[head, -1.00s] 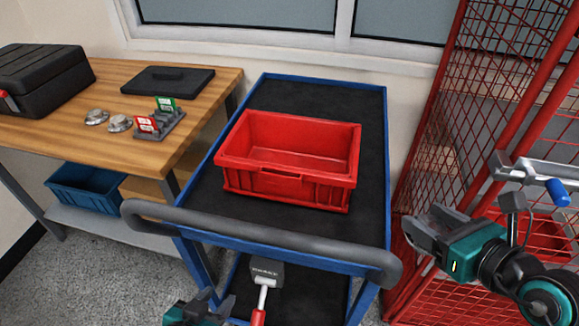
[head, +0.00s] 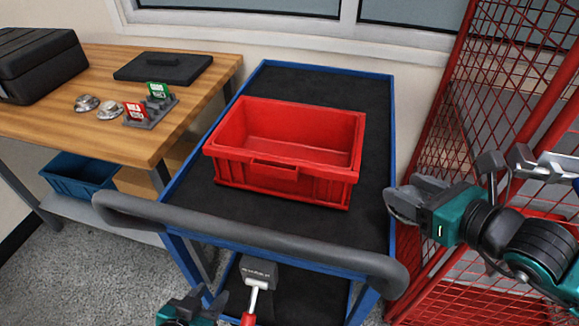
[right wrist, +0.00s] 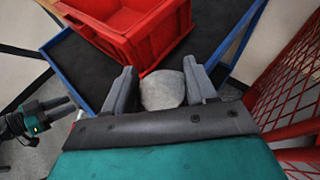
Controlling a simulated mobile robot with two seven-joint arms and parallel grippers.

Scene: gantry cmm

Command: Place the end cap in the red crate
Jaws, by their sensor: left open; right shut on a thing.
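The red crate (head: 270,177) stands on the black top of a blue cart and looks empty in the head view. It also shows at the top of the right wrist view (right wrist: 150,38). My right gripper (head: 402,198) is to the right of the cart top, near its front right corner. It is shut on a grey, rounded end cap (right wrist: 162,88), which sits between the two fingers in the right wrist view. In the head view the gripper hides most of it. My left gripper (head: 207,303) is low at the bottom edge, in front of the cart, open and empty.
The cart's dark handle (head: 250,240) runs across its front. A red mesh cage (head: 440,130) stands close on the right. The wooden bench (head: 60,140) on the left carries two round metal parts (head: 98,107), signs and black cases. A hammer (head: 257,280) lies on the lower shelf.

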